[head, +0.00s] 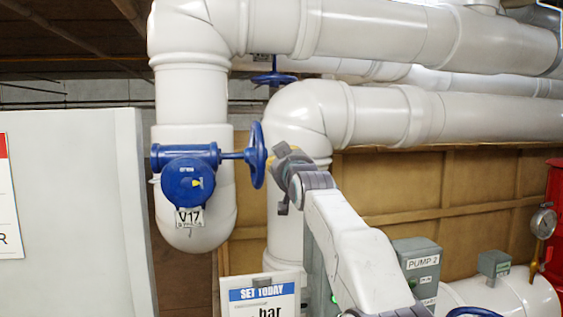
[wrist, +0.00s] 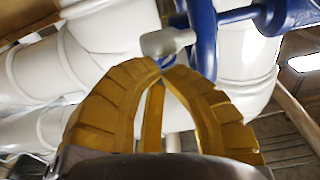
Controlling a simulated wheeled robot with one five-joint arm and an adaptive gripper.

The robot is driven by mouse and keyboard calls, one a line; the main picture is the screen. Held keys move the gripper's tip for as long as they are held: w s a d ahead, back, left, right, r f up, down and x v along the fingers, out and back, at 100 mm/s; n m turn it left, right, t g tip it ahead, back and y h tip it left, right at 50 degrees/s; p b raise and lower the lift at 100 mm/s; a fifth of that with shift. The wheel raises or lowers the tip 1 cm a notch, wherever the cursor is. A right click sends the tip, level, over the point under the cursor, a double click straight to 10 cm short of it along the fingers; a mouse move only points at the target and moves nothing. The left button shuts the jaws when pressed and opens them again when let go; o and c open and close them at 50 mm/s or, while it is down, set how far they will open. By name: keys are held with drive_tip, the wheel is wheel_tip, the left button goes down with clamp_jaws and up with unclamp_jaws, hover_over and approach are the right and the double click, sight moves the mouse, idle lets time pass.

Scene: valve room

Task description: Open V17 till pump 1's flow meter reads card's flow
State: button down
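Valve V17 (head: 188,183) has a blue gearbox on a vertical white pipe, with its V17 tag below. Its blue handwheel (head: 257,155) stands edge-on to the right; it also shows in the wrist view (wrist: 204,38). My gripper (head: 272,157) is close to the handwheel's right side. In the wrist view its yellow fingers (wrist: 166,68) converge until their tips nearly meet, just below a pale grey knob (wrist: 168,42) beside the wheel. I cannot tell whether the tips touch the knob or wheel. A SET TODAY card (head: 262,296) is cut off below; its flow value is not readable.
A grey box labelled PUMP (head: 421,264), its number unclear, stands right of my arm. A round gauge (head: 543,222) is at the far right, its reading too small. White pipes (head: 420,35) run overhead. A pale cabinet (head: 70,210) fills the left.

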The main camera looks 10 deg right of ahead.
drive_tip(key=shift+w+f+b, duration=0.1)
drive_tip(key=shift+f+b, duration=0.45)
drive_tip(key=shift+f, duration=0.65)
idle(0.4)
